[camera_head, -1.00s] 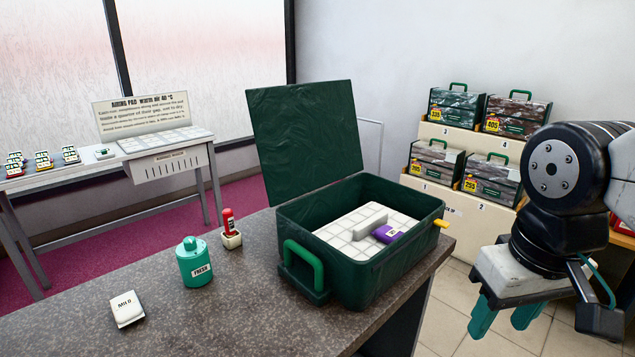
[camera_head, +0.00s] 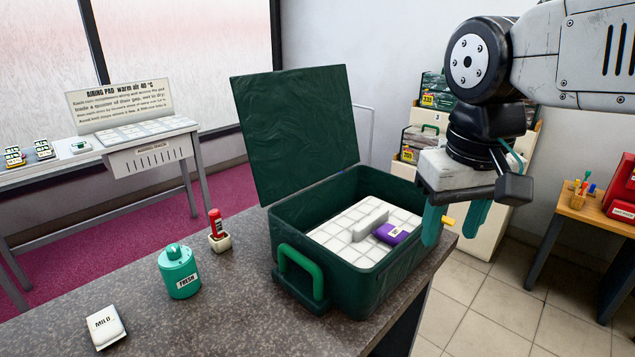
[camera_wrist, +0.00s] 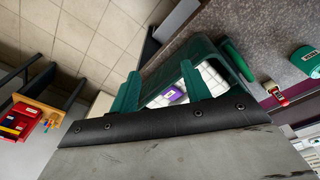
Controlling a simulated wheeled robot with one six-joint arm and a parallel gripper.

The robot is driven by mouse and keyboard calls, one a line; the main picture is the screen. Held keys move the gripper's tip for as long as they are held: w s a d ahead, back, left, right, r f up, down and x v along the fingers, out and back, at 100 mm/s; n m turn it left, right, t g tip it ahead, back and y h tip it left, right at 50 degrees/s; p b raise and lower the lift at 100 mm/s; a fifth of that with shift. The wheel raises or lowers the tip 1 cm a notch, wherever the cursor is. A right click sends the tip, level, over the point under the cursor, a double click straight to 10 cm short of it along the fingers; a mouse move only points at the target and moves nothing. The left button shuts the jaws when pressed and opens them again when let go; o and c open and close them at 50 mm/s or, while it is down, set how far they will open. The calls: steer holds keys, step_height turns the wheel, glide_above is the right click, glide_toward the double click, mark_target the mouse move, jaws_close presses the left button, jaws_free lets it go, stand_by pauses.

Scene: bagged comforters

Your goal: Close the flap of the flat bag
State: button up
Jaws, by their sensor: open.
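The flat bag (camera_head: 345,292) is a dark green box-like bag on the grey counter. Its flap (camera_head: 297,135) stands open, upright and leaning back at the far left side. Inside lie a white quilted comforter (camera_head: 345,226), a pale bar (camera_head: 370,224) and a purple packet (camera_head: 391,234). A green handle (camera_head: 301,264) is on the front and a yellow tab (camera_head: 447,222) on the right. My gripper (camera_head: 455,225) has green fingers, apart and empty, close by the bag's right side. In the wrist view the bag (camera_wrist: 155,75) shows between and beyond the fingers (camera_wrist: 160,90).
On the counter (camera_head: 230,318) left of the bag stand a green FRESH canister (camera_head: 179,272), a red stamp in a white pot (camera_head: 217,232) and a white MILD packet (camera_head: 106,327). An airing table (camera_head: 150,160) is behind left. A shelf of bags stands behind my arm.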

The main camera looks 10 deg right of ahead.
steer(key=w+a+r+m+h, duration=0.1)
steer(key=w+a+r, duration=0.1)
steer(key=w+r, duration=0.55)
steer(key=w+a+r+m, duration=0.15)
steer(key=w+r, duration=0.25)
steer(key=w, duration=0.6)
steer(key=w+a+r+m+h, duration=0.1)
steer(key=w+r+m, duration=0.1)
steer(key=w+r, duration=0.5)
steer(key=w+a+m, duration=0.1)
steer(key=w+a, duration=0.2)
steer(key=w, duration=0.2)
steer(key=w+a+m+h, duration=0.1)
steer(key=w+a+m, duration=0.1)
steer(key=w, duration=0.4)
steer(key=w+a+m+h, duration=0.1)
steer(key=w+a, duration=0.3)
steer(key=w, duration=0.1)
steer(key=shift+w+a+f, duration=0.15)
steer(key=shift+w+f, duration=0.1)
steer(key=shift+w, duration=0.1)
steer(key=w+f+m, duration=0.1)
steer(key=w+f+g, duration=0.1)
steer(key=f, duration=0.1)
steer(key=shift+a+m+h, duration=0.3)
steer(key=shift+a+m, duration=0.05)
steer(key=shift+a, duration=0.05)
steer(key=shift+d+f, duration=0.15)
steer(key=shift+f, duration=0.1)
steer(key=c, duration=0.7)
